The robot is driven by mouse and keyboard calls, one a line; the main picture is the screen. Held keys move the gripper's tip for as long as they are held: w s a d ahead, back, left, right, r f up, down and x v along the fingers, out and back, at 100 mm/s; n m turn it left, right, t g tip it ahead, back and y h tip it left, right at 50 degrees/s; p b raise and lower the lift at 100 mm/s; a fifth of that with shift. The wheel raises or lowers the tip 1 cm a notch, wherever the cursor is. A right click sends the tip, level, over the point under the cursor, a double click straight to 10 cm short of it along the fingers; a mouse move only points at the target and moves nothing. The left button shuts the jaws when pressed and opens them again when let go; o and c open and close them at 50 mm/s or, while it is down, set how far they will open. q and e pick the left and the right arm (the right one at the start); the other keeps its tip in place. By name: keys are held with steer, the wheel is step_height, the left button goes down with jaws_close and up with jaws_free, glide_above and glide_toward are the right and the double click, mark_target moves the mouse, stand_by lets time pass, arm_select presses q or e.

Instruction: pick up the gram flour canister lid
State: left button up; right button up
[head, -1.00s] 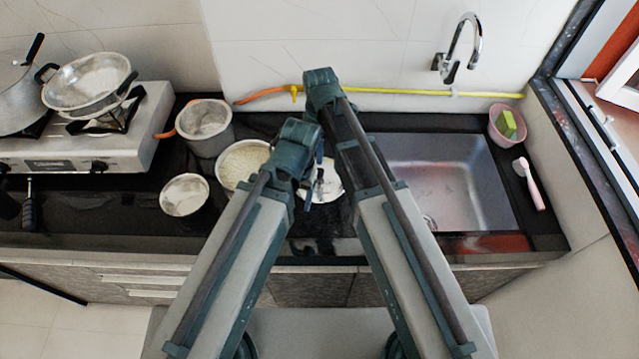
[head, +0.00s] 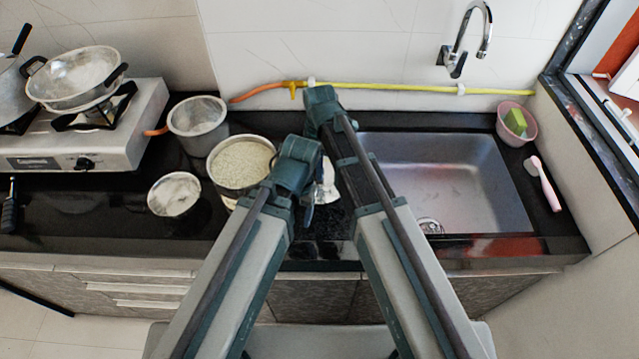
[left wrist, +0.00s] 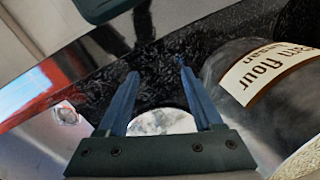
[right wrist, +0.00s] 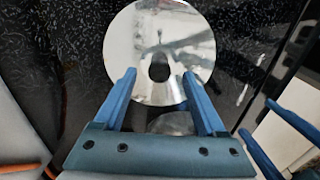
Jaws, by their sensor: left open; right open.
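The lid (right wrist: 150,35) is a shiny metal disc with a dark round spot at its middle, lying on the black counter in the right wrist view. In the head view a part of it (head: 328,186) shows between my arms. My right gripper (right wrist: 159,75) is open, its fingertips over the near half of the disc, with no visible grip on it. My left gripper (left wrist: 157,68) is open and empty. The gram flour canister (left wrist: 230,75), dark with a cream label, is right of its fingers; the contact is unclear. A pale round surface (left wrist: 163,122) shows between these fingers.
An open pot of pale grains (head: 240,163), a metal pot (head: 198,124) and a small bowl (head: 174,194) stand left of my arms. The stove (head: 90,128) is farther left. The empty sink (head: 455,185) is on the right, with a pink tub (head: 515,122) beside it.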

steer(key=shift+f+b, duration=0.4)
steer(key=shift+f, duration=0.5)
steer(key=shift+r, duration=0.1)
jaws_close()
stand_by(0.6)
